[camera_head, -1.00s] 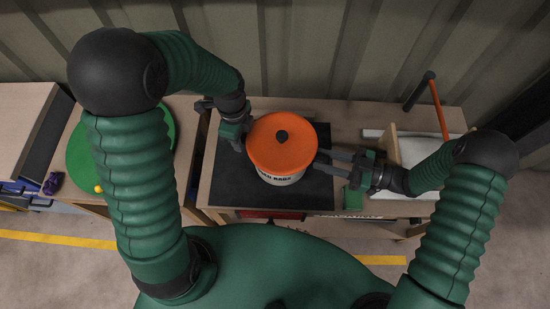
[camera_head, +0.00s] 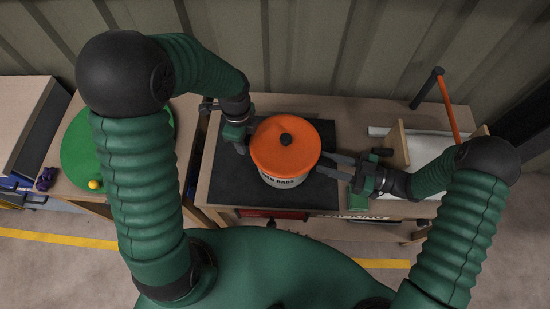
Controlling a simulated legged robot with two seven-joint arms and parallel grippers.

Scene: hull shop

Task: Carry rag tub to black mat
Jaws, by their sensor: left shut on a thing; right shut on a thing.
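The rag tub (camera_head: 283,181) is a pale round tub with dark lettering, an orange lid (camera_head: 270,153) and a black knob. It is upright over the middle of the black mat (camera_head: 235,191) on the bench; from above I cannot tell whether its base touches the mat. My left gripper (camera_head: 243,146) is at the tub's left side, shut on it, with its fingertips partly hidden by the lid. My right gripper (camera_head: 327,164) reaches in from the right and is shut on the tub's right side. The exact grip points are hard to see.
A green round mat (camera_head: 82,150) with a yellow ball (camera_head: 94,185) lies on the left bench, near a purple object (camera_head: 46,178). On the right stand a wooden upright (camera_head: 400,143), a white surface and an orange-handled tool (camera_head: 447,108). A corrugated wall closes the back.

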